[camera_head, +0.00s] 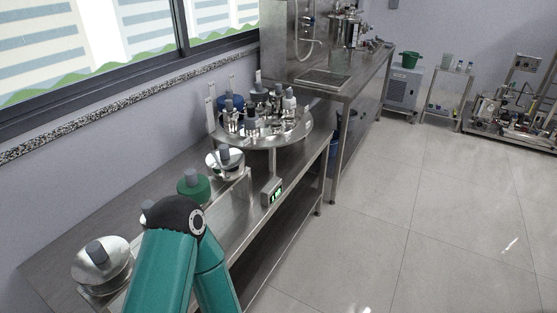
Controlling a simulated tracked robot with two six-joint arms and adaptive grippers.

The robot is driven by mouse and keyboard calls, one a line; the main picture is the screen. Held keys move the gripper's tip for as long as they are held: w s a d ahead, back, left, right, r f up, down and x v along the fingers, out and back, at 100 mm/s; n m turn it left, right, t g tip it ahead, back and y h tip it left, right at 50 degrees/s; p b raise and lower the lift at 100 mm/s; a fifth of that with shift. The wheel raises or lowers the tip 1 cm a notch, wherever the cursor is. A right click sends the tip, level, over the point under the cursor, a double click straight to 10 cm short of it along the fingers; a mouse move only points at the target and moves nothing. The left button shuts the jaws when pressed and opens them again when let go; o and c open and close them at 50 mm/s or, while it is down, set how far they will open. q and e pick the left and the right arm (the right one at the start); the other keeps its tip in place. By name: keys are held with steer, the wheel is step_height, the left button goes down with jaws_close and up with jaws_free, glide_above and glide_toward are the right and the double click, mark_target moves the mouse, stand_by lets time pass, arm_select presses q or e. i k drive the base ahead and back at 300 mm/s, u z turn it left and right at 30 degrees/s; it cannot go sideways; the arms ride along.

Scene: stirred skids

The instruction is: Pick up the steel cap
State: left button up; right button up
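Several round pieces with upright grey plugs stand in a row on the steel bench (262,228). A shiny steel cap-like piece (88,268) is at the near left end, and another steel one (235,168) is farther back. A green one (187,193) sits between them. A further steel piece is mostly hidden behind my teal arm (165,265), which comes up from the bottom with its black joint over the bench. I cannot tell which steel piece the task means. Neither gripper shows.
A round steel platform (262,140) carries several bottles beyond the row. A small box with a lit green display (273,191) is at the bench's front edge. A taller steel table (352,86) with equipment stands behind. The floor (400,220) to the right is clear.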

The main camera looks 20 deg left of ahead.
mark_target(225, 162)
steer(key=z, duration=0.8)
steer(key=i, duration=3)
steer(key=z, duration=0.55)
steer(key=i, duration=0.45)
steer(key=u, duration=2.55)
steer(key=i, duration=0.3)
steer(key=u, duration=2.5)
